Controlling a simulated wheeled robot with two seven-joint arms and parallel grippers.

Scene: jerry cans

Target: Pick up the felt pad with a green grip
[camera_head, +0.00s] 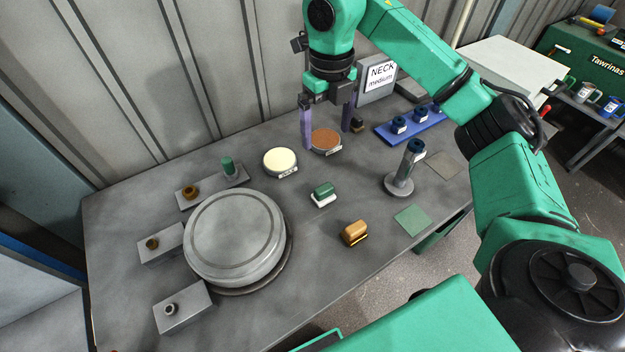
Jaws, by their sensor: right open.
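The felt pad with a green grip (323,193) lies on the grey table near its middle, white felt underneath and green block on top. My right gripper (327,122) is open, with its two purple fingers pointing down toward the back of the table. It is behind the green-grip pad in the picture and apart from it. Nothing shows between its fingers except the round brown-topped dish (325,138) below or behind them. My left gripper is not in view.
A cream-topped dish (280,160) stands left of the brown one. An orange-grip pad (355,232) lies nearer. A large grey round drum (235,238) fills the left. A grey stand with a blue-topped post (400,182) and blue tray (418,124) are right.

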